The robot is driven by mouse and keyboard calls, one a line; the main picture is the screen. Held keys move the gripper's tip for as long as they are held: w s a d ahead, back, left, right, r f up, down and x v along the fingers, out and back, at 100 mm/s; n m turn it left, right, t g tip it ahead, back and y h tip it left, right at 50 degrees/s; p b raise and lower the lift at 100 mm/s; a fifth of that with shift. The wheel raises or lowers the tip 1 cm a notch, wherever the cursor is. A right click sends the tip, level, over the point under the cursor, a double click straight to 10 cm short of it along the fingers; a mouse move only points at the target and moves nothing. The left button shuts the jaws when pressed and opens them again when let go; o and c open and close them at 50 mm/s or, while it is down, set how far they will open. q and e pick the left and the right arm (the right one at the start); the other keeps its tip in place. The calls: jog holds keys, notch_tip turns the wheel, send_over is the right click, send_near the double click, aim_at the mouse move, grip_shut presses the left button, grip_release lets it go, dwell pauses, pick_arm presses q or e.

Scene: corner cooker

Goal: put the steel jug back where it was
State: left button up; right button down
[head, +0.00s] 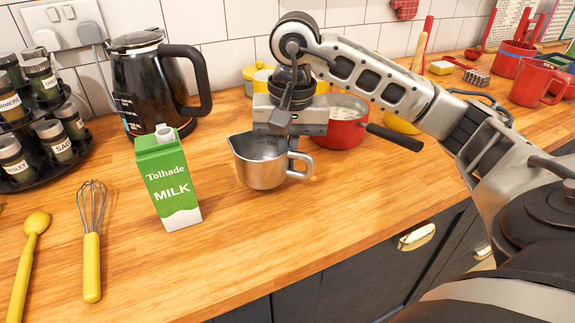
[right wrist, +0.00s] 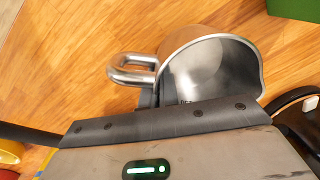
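The steel jug (head: 258,165) stands upright at the middle of the wooden counter, spout to the left and handle to the right. I cannot tell if its base touches the wood. My right gripper (head: 288,132) is pointed down right at the jug's rim, on the far side. In the right wrist view the jug (right wrist: 210,68) lies just past the gripper's edge, its inside looking empty. The fingertips are mostly hidden, so I cannot see if they close on the jug's wall. My left gripper is out of view.
A green milk carton (head: 168,182) stands just left of the jug. A black kettle (head: 150,85) is behind it. A red pan (head: 340,130) with a dark handle (head: 395,137) is to the right. A whisk (head: 92,240) and yellow spoon (head: 30,250) lie left. The front counter is clear.

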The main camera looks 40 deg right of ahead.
jog(key=shift+f, duration=1.25)
jog(key=shift+f, duration=0.2)
jog(key=c, duration=1.7)
grip_release()
jog(key=shift+r, duration=0.1)
jog(key=r, duration=0.4)
jog(key=r+p, duration=0.1)
jog(key=r, duration=0.3)
jog(key=r+p, duration=0.1)
jog(key=r, duration=0.3)
jog(key=shift+s+d+r, duration=0.1)
jog(key=shift+s+d, duration=0.15)
jog(key=shift+d, duration=0.05)
